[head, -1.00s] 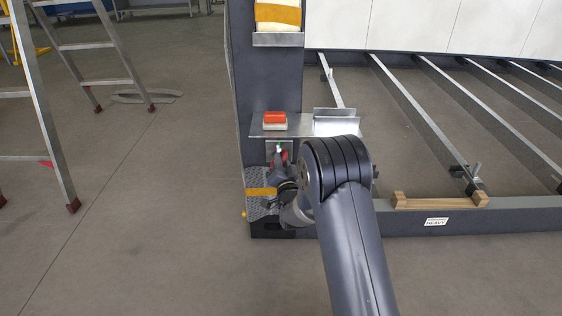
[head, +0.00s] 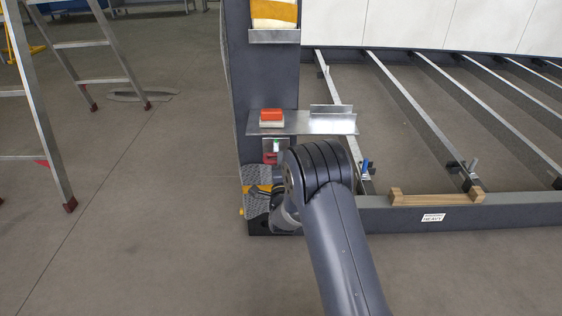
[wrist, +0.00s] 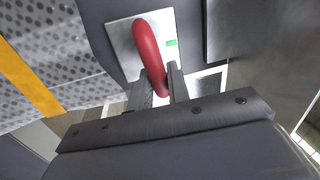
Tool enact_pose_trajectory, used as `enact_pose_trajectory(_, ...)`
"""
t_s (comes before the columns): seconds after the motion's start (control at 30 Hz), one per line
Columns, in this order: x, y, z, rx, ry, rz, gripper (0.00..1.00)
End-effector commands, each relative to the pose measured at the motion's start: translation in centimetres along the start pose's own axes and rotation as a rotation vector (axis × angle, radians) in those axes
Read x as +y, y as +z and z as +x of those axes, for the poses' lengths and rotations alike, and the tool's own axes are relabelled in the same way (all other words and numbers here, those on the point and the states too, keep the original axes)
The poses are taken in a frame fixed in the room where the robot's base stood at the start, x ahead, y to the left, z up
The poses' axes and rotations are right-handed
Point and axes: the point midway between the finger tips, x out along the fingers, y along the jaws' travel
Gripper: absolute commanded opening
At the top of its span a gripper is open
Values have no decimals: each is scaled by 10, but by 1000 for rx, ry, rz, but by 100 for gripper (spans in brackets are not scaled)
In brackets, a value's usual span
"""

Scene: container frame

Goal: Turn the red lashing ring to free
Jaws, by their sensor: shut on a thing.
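The red lashing ring (wrist: 146,45) is a thick curved loop in front of a pale plate (wrist: 122,38) in the wrist view. A green mark (wrist: 171,42) shows on the plate to the right of the ring. My gripper (wrist: 161,82) is shut on the lower end of the ring, one finger on each side. In the head view the ring (head: 270,158) is a small red shape below the ledge, partly covered by my arm. The fingertips are hard to make out there.
A metal ledge (head: 318,123) with a red-topped block (head: 271,117) juts out just above the ring. A perforated step with a yellow band (wrist: 27,80) lies left in the wrist view. A wooden piece (head: 437,197) sits on the frame's front beam. A ladder (head: 45,125) stands left on open floor.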

Motion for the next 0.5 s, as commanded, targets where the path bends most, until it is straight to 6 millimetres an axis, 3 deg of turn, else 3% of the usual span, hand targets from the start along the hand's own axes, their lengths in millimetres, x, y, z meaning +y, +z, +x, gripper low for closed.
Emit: enact_pose_trajectory(0.5,-3,5,2,13,-11,117,0)
